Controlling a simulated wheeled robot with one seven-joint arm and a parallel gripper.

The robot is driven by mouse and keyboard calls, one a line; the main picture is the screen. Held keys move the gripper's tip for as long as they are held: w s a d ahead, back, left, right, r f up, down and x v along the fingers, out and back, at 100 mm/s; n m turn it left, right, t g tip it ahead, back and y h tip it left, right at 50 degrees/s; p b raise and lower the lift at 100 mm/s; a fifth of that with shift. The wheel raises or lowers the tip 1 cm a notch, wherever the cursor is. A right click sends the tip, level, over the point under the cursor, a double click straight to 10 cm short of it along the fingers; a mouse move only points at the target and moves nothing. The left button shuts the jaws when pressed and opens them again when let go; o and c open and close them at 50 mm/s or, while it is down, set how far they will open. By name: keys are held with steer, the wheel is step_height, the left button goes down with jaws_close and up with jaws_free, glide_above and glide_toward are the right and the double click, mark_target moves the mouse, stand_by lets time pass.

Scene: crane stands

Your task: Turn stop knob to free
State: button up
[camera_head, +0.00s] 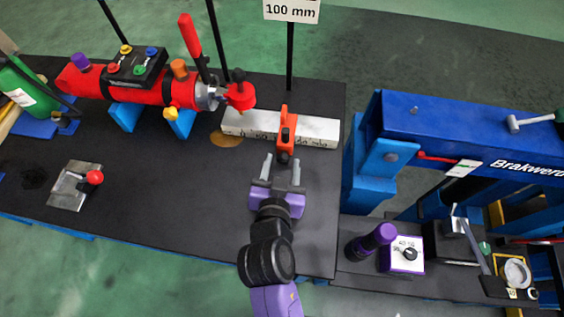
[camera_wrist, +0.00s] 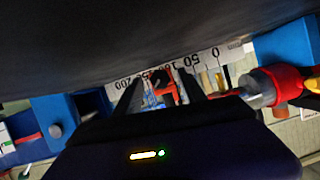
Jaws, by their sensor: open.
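An orange stop (camera_head: 287,122) sits across a white ruler block (camera_head: 320,130) on the black table. It has a small dark part on top, which may be the stop knob; its setting is too small to read. My gripper (camera_head: 281,162) is open and empty, just in front of the stop on the near side of the ruler. In the wrist view the orange stop (camera_wrist: 169,88) appears between the open fingers (camera_wrist: 160,84), beyond their tips. The ruler (camera_wrist: 207,60) there shows upside-down numbers from 0 to 200. Contact between fingers and stop cannot be told.
A red cylinder (camera_head: 138,92) with coloured knobs and a red lever (camera_head: 190,35) stands at the left back. A blue press frame (camera_head: 440,125) rises at right. A red ball knob on a metal plate (camera_head: 70,190) lies at left. The table's middle is clear.

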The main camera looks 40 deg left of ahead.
jaws_close()
steer(key=shift+a+f+n+t+h+b, duration=0.15)
steer(key=shift+n+h+b, duration=0.1)
steer(key=shift+n, duration=0.15)
steer(key=shift+a+n+t+h+b, duration=0.15)
steer(key=shift+n+h+b, duration=0.1)
steer(key=shift+n, duration=0.15)
steer(key=shift+d+n+t+h, duration=0.15)
steer(key=shift+n+t+h, duration=0.2)
steer(key=shift+n, duration=0.35)
jaws_free()
steer(key=shift+b+v, duration=0.35)
steer(key=shift+v, duration=3.55)
